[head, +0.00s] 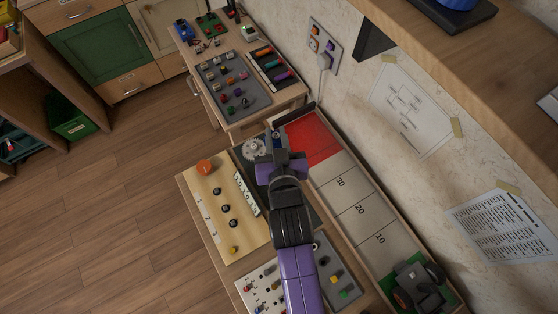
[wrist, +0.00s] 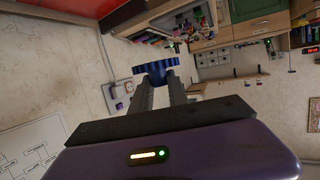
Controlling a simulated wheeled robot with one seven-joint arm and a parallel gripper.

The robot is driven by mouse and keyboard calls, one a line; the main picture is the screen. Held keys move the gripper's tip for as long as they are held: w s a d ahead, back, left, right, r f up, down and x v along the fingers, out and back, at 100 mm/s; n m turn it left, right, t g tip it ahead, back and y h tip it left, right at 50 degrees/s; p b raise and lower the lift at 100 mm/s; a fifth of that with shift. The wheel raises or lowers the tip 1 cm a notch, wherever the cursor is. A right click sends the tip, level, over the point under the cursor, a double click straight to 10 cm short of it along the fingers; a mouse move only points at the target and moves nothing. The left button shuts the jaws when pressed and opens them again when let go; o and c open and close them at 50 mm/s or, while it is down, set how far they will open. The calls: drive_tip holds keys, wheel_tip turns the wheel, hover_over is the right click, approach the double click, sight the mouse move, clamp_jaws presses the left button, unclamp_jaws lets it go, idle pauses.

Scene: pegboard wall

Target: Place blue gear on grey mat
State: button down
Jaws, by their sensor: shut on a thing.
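The blue gear (wrist: 156,68) is between the two fingers of my gripper (wrist: 158,82) in the wrist view, held at their tips. In the head view my gripper (head: 278,146) is over the near workbench, and its wrist hides most of the gear. A dark grey mat (head: 243,163) shows partly on the bench beside and beneath my arm. A pale grey gear (head: 254,149) is over this mat, just left of my gripper. My arm covers much of the mat.
A wooden board with black knobs and an orange disc (head: 205,167) lies left of the mat. A numbered track with a red end (head: 310,138) runs along the wall at right. A toy vehicle (head: 418,286) stands at its near end. A grey tray (head: 232,86) with small parts lies beyond.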

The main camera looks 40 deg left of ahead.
wheel_tip(320, 180, down, 11)
drive_tip(key=shift+f+b, duration=0.15)
drive_tip(key=shift+b, duration=0.75)
drive_tip(key=shift+f+b, duration=1.5)
drive_tip(key=shift+f, duration=0.8)
